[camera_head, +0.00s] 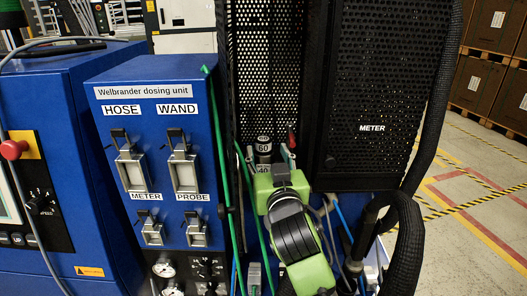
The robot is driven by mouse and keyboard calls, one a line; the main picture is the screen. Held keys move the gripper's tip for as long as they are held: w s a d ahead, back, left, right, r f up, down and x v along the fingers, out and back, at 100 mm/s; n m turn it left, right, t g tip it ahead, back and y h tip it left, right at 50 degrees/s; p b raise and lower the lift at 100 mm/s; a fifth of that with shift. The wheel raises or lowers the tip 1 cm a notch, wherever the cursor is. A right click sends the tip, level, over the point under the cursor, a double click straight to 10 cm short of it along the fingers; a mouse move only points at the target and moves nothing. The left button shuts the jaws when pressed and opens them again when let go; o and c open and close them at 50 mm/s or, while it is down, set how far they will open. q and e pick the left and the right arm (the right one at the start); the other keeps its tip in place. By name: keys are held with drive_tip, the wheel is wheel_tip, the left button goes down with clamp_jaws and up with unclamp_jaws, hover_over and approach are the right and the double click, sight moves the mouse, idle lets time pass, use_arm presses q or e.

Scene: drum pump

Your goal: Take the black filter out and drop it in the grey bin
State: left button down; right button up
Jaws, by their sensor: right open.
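A dark cylinder with white bands marked 60 and 40 (264,150) stands upright in the narrow bay between the blue unit and the black mesh housing. I cannot tell for sure that it is the black filter. My right arm, lime green and black, reaches up from the bottom centre. My right gripper (268,166) is at its far end, close to the cylinder and open. The arm hides much of it, and I cannot tell if it touches the cylinder. My left gripper is not in view. No grey bin shows.
The blue Welbrander dosing unit (150,80) with latches and gauges stands to the left. The black mesh housing labelled METER (372,90) and a thick black hose (405,235) bound the right. Green and blue lines run near my arm. Open floor (470,190) lies far right.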

sight(265, 146)
drive_tip(key=shift+w+a, duration=0.1)
drive_tip(key=shift+w, duration=0.65)
drive_tip(key=shift+w+a+p, duration=0.1)
drive_tip(key=shift+w+p, duration=0.4)
drive_tip(key=shift+w, duration=0.05)
drive_tip(key=w, duration=0.1)
drive_tip(key=w+p, duration=0.1)
drive_tip(key=w, duration=0.1)
drive_tip(key=shift+w+a+f, duration=0.1)
drive_tip(key=shift+a+f, duration=0.05)
drive_tip(key=shift+a, duration=0.1)
drive_tip(key=shift+w+a+f+p, duration=0.1)
drive_tip(key=shift+w+p, duration=0.25)
drive_tip(key=shift+w, duration=0.1)
drive_tip(key=c, duration=1.3)
